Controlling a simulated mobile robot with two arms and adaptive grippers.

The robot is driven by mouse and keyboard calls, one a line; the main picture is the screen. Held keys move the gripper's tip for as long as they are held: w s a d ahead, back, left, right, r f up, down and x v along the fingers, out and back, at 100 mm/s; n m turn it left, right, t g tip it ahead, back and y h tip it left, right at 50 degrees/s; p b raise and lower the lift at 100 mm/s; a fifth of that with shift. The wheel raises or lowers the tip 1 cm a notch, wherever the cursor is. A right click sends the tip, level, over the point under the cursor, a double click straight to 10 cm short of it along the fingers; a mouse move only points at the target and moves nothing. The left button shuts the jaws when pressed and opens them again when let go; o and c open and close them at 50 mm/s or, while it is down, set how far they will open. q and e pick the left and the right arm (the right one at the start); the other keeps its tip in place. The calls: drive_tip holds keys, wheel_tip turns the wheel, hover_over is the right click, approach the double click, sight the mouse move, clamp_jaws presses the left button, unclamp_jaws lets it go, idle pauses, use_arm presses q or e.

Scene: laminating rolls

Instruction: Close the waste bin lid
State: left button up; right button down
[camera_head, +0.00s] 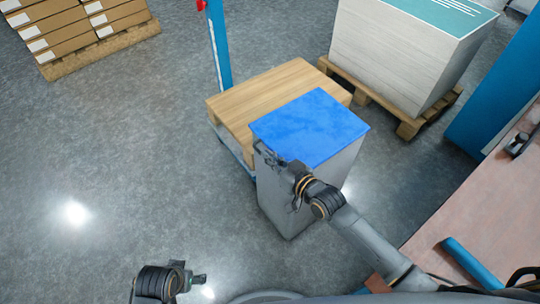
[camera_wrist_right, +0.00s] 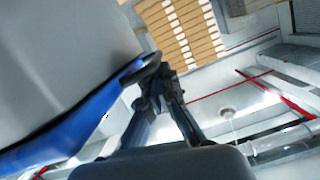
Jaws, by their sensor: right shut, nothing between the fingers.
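The waste bin (camera_head: 278,197) is a tall grey box standing upright on the floor in the middle of the head view. Its blue lid (camera_head: 309,128) lies across the top and looks flat; I cannot tell whether a small gap is left at the rim. My right gripper (camera_head: 268,155) is at the lid's left front edge, fingers shut and empty. In the right wrist view the fingertips (camera_wrist_right: 165,68) are close beside a corner of the blue lid (camera_wrist_right: 75,132); contact is unclear. My left gripper (camera_head: 198,279) is low at the left, away from the bin; its fingers are too small to judge.
A cart with a wooden-looking load (camera_head: 250,97) and a blue post (camera_head: 218,45) stands right behind the bin. A pallet with a paper stack (camera_head: 395,55) is behind right. A table (camera_head: 490,215) is at the right. The floor (camera_head: 130,150) at left is clear.

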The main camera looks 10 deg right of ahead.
drive_tip(key=shift+s+f, duration=0.2)
drive_tip(key=shift+f, duration=0.4)
drive_tip(key=shift+s+d, duration=0.15)
drive_tip(key=r+v, duration=0.1)
drive_tip(key=v, duration=1)
drive_tip(key=shift+r, duration=0.25)
drive_tip(key=shift+s+d, duration=0.1)
drive_tip(key=shift+d, duration=0.05)
